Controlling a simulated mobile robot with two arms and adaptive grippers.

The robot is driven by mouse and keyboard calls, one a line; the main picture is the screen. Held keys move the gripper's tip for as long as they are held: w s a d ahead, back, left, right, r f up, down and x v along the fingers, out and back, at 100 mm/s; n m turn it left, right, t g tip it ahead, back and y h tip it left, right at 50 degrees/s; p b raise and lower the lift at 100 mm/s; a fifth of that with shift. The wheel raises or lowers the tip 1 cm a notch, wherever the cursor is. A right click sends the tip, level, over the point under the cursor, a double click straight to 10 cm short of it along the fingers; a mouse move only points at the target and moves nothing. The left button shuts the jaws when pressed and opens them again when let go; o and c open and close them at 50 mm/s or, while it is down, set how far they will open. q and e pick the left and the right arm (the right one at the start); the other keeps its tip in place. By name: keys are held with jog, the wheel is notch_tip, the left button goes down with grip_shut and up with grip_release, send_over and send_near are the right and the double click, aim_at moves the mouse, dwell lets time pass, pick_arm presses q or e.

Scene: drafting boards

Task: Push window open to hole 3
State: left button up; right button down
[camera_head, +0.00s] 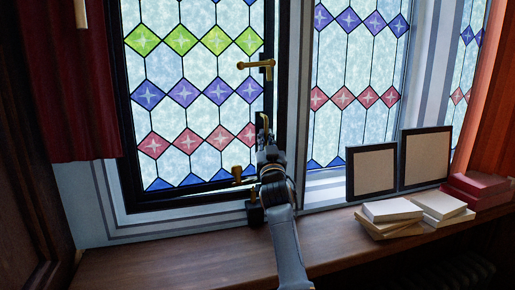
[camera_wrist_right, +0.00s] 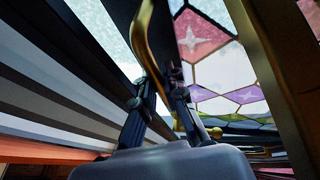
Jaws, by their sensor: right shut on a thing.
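The leaded window (camera_head: 190,105) has a black frame and rows of green, purple and red diamonds. A brass handle (camera_head: 257,67) sits on its right side. My right gripper (camera_head: 263,135) is at the frame's lower right, shut on a slim curved brass bar, which looks like the window stay. In the right wrist view this brass bar (camera_wrist_right: 146,38) runs up between the fingers of the gripper (camera_wrist_right: 163,95). A small brass fitting (camera_head: 241,174) is left of the gripper, at the bottom rail. I cannot make out the stay's holes. My left gripper is out of view.
A wooden sill (camera_head: 175,266) runs below, clear at the left. At right stand two dark-framed panels (camera_head: 372,171), pale stacked blocks (camera_head: 391,210) and red boxes (camera_head: 476,189). A fixed pane (camera_head: 345,85) is right of the window. A red curtain (camera_head: 72,95) hangs at left.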

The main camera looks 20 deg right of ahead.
jog(key=shift+w+f, duration=0.1)
jog(key=shift+w, duration=0.7)
jog(key=shift+s, duration=0.1)
jog(key=c, duration=1.4)
grip_release()
